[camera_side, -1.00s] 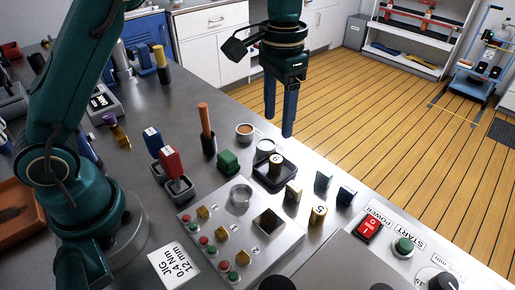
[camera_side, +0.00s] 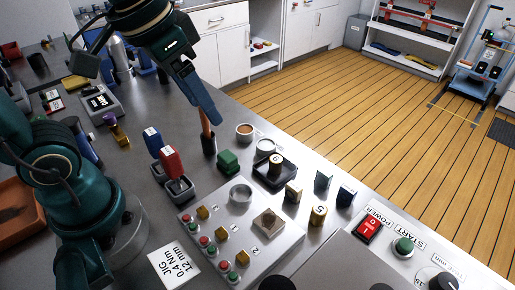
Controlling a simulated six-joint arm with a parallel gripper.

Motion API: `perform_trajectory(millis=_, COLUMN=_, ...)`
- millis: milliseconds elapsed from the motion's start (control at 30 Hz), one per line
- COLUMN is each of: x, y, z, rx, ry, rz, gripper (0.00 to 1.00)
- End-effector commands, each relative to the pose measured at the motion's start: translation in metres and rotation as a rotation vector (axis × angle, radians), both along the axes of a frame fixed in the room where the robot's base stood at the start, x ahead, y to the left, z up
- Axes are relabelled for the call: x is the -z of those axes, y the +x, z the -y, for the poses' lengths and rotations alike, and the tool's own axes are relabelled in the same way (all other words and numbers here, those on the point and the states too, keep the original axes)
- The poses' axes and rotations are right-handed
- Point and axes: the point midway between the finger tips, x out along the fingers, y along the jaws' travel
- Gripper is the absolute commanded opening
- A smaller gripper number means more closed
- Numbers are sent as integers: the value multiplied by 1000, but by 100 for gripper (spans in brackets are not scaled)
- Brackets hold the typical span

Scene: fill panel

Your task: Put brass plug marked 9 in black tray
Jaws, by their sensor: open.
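A brass plug (camera_side: 319,215) with a dark digit on its face stands on the bench right of the panel. I cannot read the digit for certain. A second brass plug (camera_side: 292,192) stands behind it, its mark not legible. My gripper (camera_side: 211,116) is open, pointing down and right, above and left of the tray. Its blue fingers overlap the orange-handled tool (camera_side: 205,126) in this view. I cannot tell whether they touch it.
The bench edge runs behind the tray.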

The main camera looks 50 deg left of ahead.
Motion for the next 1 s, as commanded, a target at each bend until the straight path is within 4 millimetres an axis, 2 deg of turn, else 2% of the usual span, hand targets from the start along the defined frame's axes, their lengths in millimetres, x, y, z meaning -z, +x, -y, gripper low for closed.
perform_trajectory(millis=100, x=11, y=-24, z=-4, rx=-33, ry=-8, rz=64, gripper=63)
perform_trajectory(millis=300, x=28, y=-43, z=-7, rx=-63, ry=-14, rz=121, gripper=63)
perform_trajectory(millis=1000, x=31, y=-45, z=-8, rx=-66, ry=-16, rz=127, gripper=63)
